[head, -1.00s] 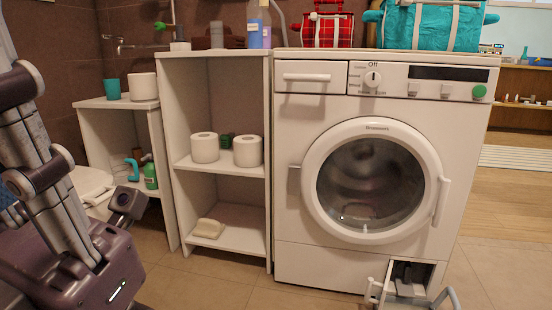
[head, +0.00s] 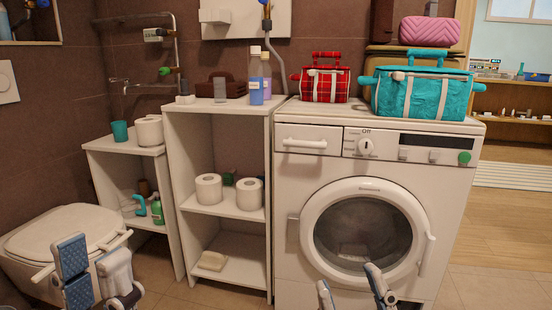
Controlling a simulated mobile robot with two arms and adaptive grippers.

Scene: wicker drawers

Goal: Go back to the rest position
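My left gripper (head: 80,257) is low at the left in the head view, in front of the toilet. Its fingertips are apart and nothing shows between them. My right gripper (head: 350,287) is at the bottom edge, in front of the washing machine (head: 285,235). Its two fingers stand apart with nothing between them. Most of the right gripper's body and both arms are out of view. The washing machine's round door (head: 310,222) is shut.
The toilet (head: 60,232) is at the left. A low shelf (head: 105,143) and an open shelf (head: 235,216) with toilet rolls (head: 208,189) stand beside the washing machine. Red (head: 320,87) and turquoise (head: 423,95) bags sit on top. Floor is free at the right.

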